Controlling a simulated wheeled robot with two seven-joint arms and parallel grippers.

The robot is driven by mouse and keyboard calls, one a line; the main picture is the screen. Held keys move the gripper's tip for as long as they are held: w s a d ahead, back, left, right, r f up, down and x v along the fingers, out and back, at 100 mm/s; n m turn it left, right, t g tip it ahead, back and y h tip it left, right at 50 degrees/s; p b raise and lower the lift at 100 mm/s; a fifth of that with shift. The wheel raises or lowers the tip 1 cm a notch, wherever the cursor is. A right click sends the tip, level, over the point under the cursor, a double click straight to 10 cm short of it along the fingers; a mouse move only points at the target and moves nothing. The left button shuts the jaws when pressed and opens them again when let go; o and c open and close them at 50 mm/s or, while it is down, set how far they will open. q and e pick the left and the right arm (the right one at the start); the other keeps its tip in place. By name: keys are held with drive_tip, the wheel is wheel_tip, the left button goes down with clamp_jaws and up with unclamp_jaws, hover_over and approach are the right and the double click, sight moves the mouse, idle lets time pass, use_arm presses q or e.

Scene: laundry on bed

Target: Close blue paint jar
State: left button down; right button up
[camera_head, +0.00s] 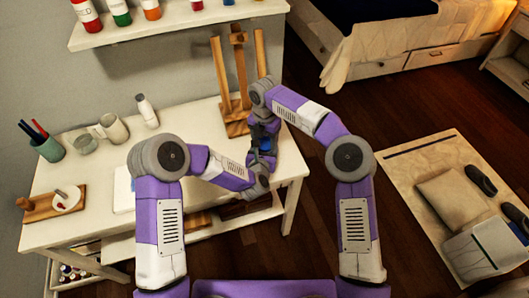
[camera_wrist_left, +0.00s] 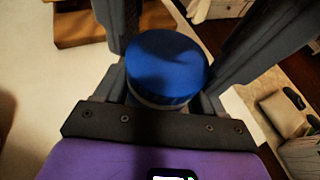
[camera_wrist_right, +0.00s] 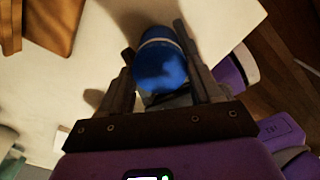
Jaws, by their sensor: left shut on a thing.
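The blue paint jar (camera_head: 267,146) is up between my two grippers, over the right end of the white table. In the left wrist view its round blue top (camera_wrist_left: 167,62) faces the camera, with a pale rim under it. My left gripper (camera_head: 262,166) is shut on the jar from the near side. In the right wrist view the jar's blue side (camera_wrist_right: 160,68) lies between the fingers of my right gripper (camera_wrist_right: 160,75), which reaches in from the far side. Whether those fingers touch it, and whether the lid is fully seated, I cannot tell.
A wooden easel (camera_head: 237,115) stands just behind the grippers. On the white table (camera_head: 100,185) are a brush cup (camera_head: 47,145), mugs (camera_head: 112,128), a white bottle (camera_head: 147,111) and a wooden board (camera_head: 55,203). A shelf (camera_head: 160,22) with paint bottles hangs above. The table's right edge is close.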

drive_tip(key=c, duration=0.4)
drive_tip(key=shift+o, duration=0.2)
drive_tip(key=m, duration=0.3)
drive_tip(key=o, duration=1.2)
drive_tip(key=shift+c, duration=0.2)
drive_tip(key=shift+r, duration=0.1)
